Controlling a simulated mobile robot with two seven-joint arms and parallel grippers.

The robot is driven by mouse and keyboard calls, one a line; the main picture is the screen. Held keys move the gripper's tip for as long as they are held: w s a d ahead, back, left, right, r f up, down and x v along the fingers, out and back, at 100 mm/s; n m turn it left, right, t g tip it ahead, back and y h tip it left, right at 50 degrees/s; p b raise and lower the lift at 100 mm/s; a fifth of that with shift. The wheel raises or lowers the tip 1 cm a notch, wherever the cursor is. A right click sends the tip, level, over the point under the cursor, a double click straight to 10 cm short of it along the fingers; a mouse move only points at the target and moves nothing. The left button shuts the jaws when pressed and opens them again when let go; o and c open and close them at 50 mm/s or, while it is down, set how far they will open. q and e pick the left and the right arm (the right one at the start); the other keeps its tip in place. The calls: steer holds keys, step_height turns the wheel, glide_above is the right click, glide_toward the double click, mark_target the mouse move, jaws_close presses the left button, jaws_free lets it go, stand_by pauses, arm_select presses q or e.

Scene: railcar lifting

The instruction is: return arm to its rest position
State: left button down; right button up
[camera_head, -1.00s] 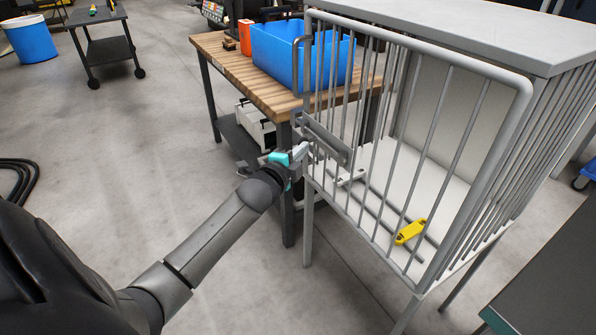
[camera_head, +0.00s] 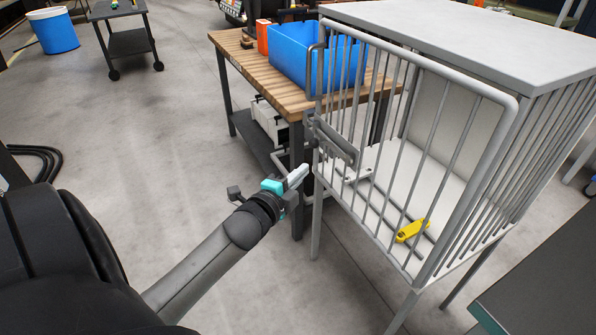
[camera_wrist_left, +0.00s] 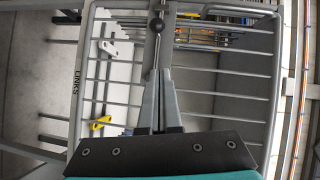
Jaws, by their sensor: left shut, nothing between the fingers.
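My left gripper (camera_head: 297,176) is shut and empty in the head view. It is just left of the grey barred cage (camera_head: 473,88), with a small gap between its fingertips and the cage's latch plate (camera_head: 335,141). In the left wrist view, the shut fingers (camera_wrist_left: 160,105) point toward the cage bars, and a rod with a dark ball knob (camera_wrist_left: 156,24) shows beyond them. The left arm reaches in from the lower left. My right gripper is in neither view.
A yellow link (camera_head: 411,230) lies inside the cage on its white floor. A wooden-topped workbench (camera_head: 283,93) holds a blue bin (camera_head: 300,52) and an orange box (camera_head: 262,37). A dark surface (camera_head: 540,285) is at the lower right.

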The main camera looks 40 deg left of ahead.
arm_select(q)
steer(key=shift+s+d, duration=0.1)
steer(key=shift+s, duration=0.45)
steer(key=s+d+f+n+g, duration=0.25)
steer(key=s+f+g, duration=0.2)
steer(key=f, duration=0.95)
steer(key=s+d+f+n+g, duration=0.2)
steer(key=s+f+n+g, duration=0.3)
steer(key=f, duration=0.9)
steer(key=s+d+f+n+g, duration=0.1)
steer(key=s+d+f, duration=0.1)
steer(key=s+f, duration=0.3)
steer(key=s+d+f+n+g+h, duration=0.1)
steer(key=s+f, duration=0.5)
steer(key=s, duration=0.6)
steer(key=s+d+f+n+g+h, duration=0.1)
steer(key=s+d+f+n+g, duration=0.1)
steer(key=s+d+f, duration=0.3)
steer(key=s, duration=0.3)
steer(key=shift+s+f, duration=0.15)
steer(key=shift+f, duration=0.25)
